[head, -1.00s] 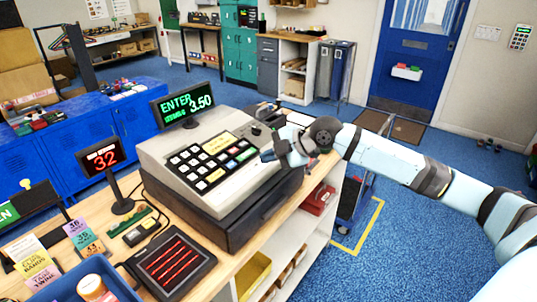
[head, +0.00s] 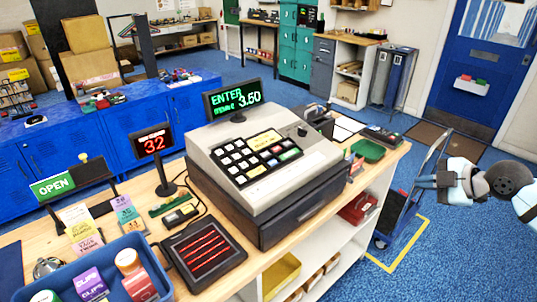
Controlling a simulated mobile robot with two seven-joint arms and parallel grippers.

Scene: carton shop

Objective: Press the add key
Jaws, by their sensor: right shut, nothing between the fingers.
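The cash register (head: 262,175) stands on the wooden counter, with a sloped keypad (head: 250,158) of white, black and a few coloured keys. The key labels are too small to read, so I cannot tell which is the add key. The register's display (head: 233,98) reads "ENTER" and "3.50" in green; its smaller line is blurred. My right gripper (head: 428,183) is at the right, shut and empty, clear of the register and beyond the counter's right edge. My left gripper is not in view.
A red "32" display (head: 152,143) on a stand, a black pad with red bars (head: 203,252) and a blue tray (head: 88,262) of items occupy the counter's left. A green dish (head: 367,151) lies right of the register. A cart (head: 405,215) stands beside the counter.

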